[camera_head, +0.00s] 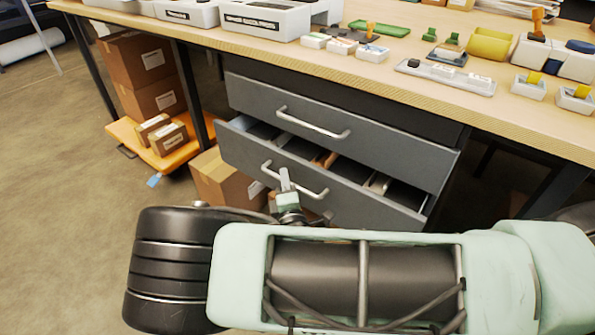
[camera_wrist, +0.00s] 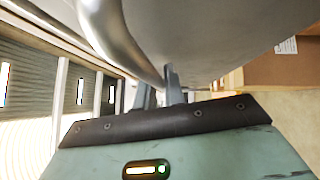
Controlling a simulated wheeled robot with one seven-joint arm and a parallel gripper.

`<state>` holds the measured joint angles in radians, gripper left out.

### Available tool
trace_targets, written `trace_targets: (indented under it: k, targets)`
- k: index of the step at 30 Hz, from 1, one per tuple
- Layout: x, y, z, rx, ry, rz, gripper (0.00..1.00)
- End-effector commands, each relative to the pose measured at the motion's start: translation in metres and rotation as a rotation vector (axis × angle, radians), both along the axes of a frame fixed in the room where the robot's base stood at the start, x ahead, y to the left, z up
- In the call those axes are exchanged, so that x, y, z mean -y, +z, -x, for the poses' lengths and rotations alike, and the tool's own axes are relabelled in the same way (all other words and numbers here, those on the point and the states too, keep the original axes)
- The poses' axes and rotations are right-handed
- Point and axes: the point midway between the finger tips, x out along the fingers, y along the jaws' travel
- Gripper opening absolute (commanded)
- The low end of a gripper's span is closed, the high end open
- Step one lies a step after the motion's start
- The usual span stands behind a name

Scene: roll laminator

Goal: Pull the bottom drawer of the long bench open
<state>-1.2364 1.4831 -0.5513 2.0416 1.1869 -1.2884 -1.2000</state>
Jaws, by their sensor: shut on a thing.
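The bottom drawer (camera_head: 355,204) of the long bench (camera_head: 420,95) has a dark grey front and stands partly open, with its inside showing above the front. Its curved metal handle (camera_head: 311,191) is on the front face. My gripper (camera_head: 285,182) is at the left part of this handle, shut on it. In the wrist view the handle (camera_wrist: 120,40) runs down to my gripper's fingers (camera_wrist: 160,92), beside the drawer front (camera_wrist: 215,35). The exact finger contact is partly hidden.
The upper drawer (camera_head: 390,140) is closed, with its own handle (camera_head: 312,124). Cartons (camera_head: 222,180) stand left of the drawers, and an orange platform (camera_head: 128,140) bears small boxes. The benchtop holds trays and small parts. Open floor (camera_head: 60,230) lies to the left.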

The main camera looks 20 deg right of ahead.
Motion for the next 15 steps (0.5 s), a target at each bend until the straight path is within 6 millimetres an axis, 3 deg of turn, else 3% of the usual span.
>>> trace_targets:
  k: [3, 15]
  targets:
    - [-0.030, -0.002, 0.021, -0.002, 0.005, -0.006, 0.00]
    - [-0.115, -0.002, 0.084, -0.003, 0.003, -0.003, 0.00]
